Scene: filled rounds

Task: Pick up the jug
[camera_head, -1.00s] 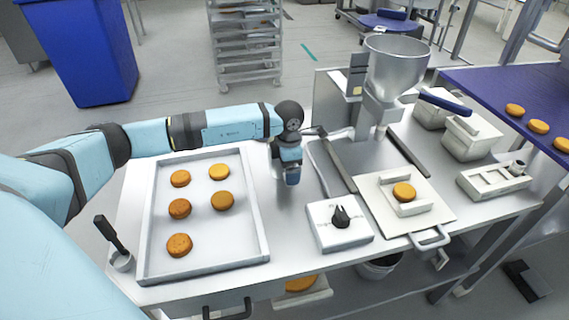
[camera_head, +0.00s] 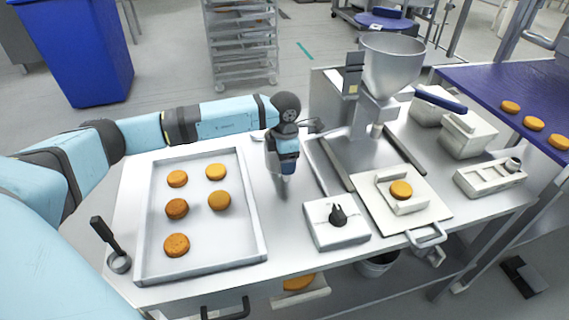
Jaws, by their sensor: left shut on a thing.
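My left gripper (camera_head: 286,168) points down over the steel table (camera_head: 232,282), just right of the baking tray. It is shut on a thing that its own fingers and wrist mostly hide. A grey metal piece (camera_head: 313,126) shows at the right of the wrist; it may be part of the jug, but I cannot tell for sure. The jug's body is not clearly visible, and I cannot tell whether it touches the table. My right gripper is not in view.
The tray (camera_head: 259,232) holds several round cakes. The filling machine with its hopper (camera_head: 392,65) stands right of the gripper. A white box with a black knob (camera_head: 338,215) is in front. A black-handled tool (camera_head: 106,234) lies at the left edge.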

